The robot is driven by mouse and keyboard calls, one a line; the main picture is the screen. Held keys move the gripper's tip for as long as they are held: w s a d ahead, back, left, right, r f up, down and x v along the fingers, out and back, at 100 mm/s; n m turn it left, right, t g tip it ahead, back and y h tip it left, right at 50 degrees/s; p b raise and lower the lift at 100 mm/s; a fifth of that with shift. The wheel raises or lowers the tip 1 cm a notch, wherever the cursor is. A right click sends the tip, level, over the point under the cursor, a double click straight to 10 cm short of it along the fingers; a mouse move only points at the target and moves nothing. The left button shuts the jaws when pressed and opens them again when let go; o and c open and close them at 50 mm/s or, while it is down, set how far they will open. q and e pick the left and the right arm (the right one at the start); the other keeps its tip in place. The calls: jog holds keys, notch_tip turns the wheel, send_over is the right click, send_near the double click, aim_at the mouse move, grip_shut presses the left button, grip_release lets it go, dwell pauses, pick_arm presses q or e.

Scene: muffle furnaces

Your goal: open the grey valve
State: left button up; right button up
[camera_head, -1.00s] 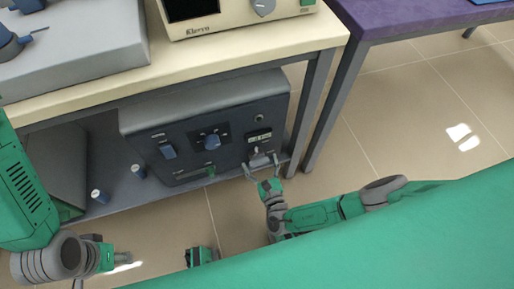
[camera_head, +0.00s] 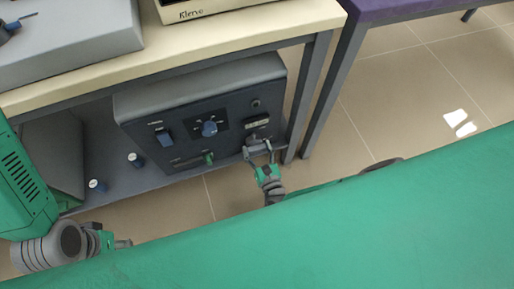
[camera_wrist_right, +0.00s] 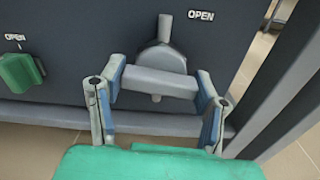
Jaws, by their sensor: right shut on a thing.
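The grey valve (camera_wrist_right: 162,58) is on the dark front panel of a device on the lower shelf, with a white OPEN label to its upper right in the right wrist view. Its wide grey handle (camera_wrist_right: 158,82) lies across, nearly level. My right gripper (camera_wrist_right: 158,90) is shut on the handle, one finger at each end. In the head view, the right gripper (camera_head: 259,151) is at the panel's lower right and partly hides the valve. My left gripper (camera_head: 122,243) is low at the left, away from the device; its finger opening is unclear.
A green valve (camera_wrist_right: 20,72), also labelled OPEN, is left of the grey one.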

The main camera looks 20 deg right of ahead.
jog(key=m+b, duration=0.1)
jog(key=m, duration=0.3)
jog(key=shift+f, duration=0.15)
jog(key=m+b, duration=0.2)
jog(key=m, duration=0.3)
jog(key=shift+d, duration=0.1)
jog(key=m+b, duration=0.1)
jog(key=m, duration=0.3)
jog(key=shift+f+b, duration=0.15)
jog(key=shift+b, duration=0.15)
jog(key=shift+s+m+b, duration=0.1)
jog(key=shift+m+b, duration=0.5)
jog(key=shift+m, duration=1.2)
jog(key=shift+d, duration=0.1)
jog(key=o, duration=1.2)
jog(key=shift+c, duration=0.2)
jog(key=shift+r, duration=0.2)
